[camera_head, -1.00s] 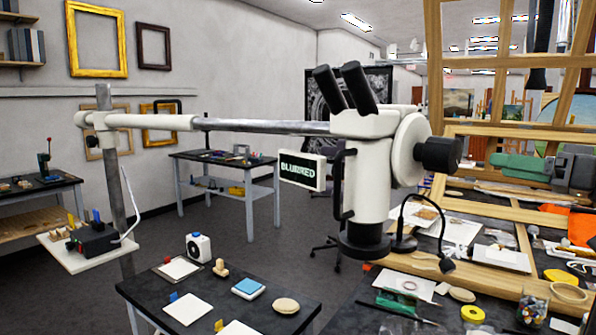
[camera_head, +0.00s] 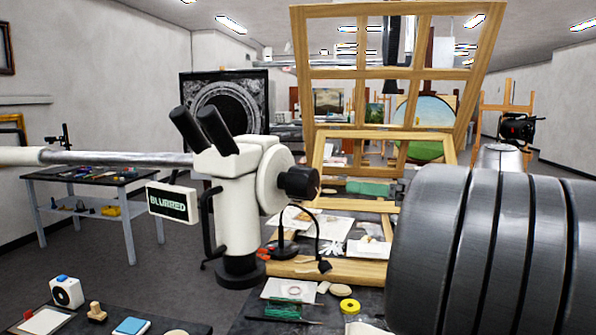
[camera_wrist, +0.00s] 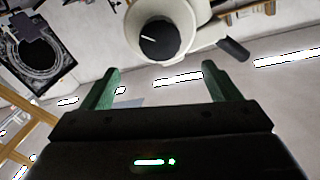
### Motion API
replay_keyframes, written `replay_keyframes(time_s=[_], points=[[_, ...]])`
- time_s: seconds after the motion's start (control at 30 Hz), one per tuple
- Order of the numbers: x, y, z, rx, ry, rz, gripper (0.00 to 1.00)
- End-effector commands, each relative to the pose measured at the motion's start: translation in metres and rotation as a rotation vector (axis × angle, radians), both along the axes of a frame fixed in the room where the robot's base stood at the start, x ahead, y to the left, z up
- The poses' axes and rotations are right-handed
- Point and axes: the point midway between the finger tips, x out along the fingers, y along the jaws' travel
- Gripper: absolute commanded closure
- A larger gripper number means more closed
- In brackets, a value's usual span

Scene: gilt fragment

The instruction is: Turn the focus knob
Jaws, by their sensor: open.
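The focus knob (camera_head: 299,183) is a black cylinder on the right side of the white microscope head (camera_head: 238,205). In the wrist view the knob (camera_wrist: 163,40) faces me, with a white line on its face and a pale round housing behind it. The small display (camera_head: 172,203) beside the microscope reads "BLURRED". My gripper (camera_wrist: 163,75) shows two green fingers, apart and empty. In the wrist picture the knob lies between and just above the fingertips, not held. The gripper does not show in the head view.
A pale boom arm (camera_head: 120,158) supports the microscope from the left. A bent black lamp (camera_head: 318,240) stands beside the microscope. The worktable holds papers, yellow tape (camera_head: 350,306) and tools, with a tall wooden frame (camera_head: 385,70) behind. My ribbed arm part fills the lower right.

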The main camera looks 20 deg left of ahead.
Motion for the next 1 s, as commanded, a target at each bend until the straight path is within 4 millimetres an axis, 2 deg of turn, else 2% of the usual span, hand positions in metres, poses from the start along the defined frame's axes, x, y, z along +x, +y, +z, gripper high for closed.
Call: replay_keyframes(time_s=[0.17, 0.7, 1.0], points=[[0.000, 0.020, 0.001, 0.000, 0.000, 0.004, 0.17], [0.001, 0.110, 0.002, -0.001, 0.000, 0.004, 0.17], [0.002, 0.134, 0.000, -0.001, 0.000, 0.001, 0.17]])
